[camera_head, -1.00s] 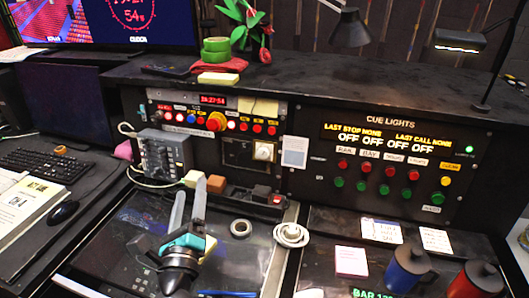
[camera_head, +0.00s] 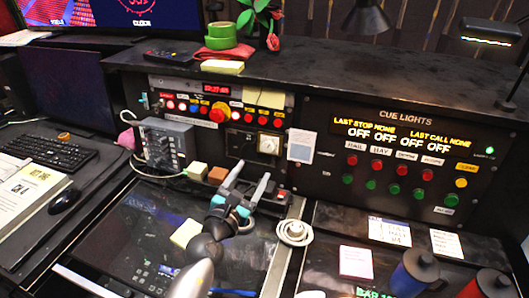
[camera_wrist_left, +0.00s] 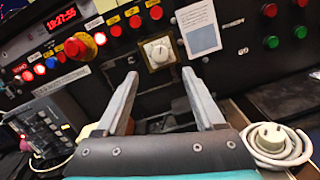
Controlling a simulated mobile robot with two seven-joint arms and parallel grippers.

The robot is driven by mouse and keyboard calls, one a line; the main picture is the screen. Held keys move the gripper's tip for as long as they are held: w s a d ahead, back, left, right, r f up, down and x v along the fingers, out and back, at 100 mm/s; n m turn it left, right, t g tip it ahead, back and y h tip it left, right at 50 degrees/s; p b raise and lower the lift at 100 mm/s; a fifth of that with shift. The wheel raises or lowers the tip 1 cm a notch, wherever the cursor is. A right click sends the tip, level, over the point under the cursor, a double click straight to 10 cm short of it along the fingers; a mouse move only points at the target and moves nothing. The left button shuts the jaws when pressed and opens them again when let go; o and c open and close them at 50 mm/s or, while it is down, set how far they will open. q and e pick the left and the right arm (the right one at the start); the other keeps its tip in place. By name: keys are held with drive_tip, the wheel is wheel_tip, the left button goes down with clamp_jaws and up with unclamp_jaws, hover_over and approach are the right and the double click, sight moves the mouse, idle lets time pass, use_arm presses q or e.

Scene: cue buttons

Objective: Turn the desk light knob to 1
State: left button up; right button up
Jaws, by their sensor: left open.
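My left gripper (camera_head: 250,174) is open and empty. It is in front of and below the knob, apart from it, with its fingers pointing toward the panel. In the left wrist view, the two fingertips (camera_wrist_left: 160,74) lie to either side below the knob plate. My right gripper is not in view.
A row of lit buttons with a larger red knob (camera_head: 217,113) is left of and above the plate. A white paper (camera_head: 301,145) is right of it. The cue lights panel (camera_head: 395,160) is farther right. A coiled white cable (camera_head: 295,232) lies on the desk.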

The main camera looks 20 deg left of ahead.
sight(267, 147)
use_arm(q)
drive_tip(key=w, duration=0.3)
drive_tip(key=w+b, duration=0.1)
drive_tip(key=w, duration=0.5)
drive_tip(key=shift+w+d, duration=0.15)
drive_tip(key=shift+d, duration=0.2)
clamp_jaws()
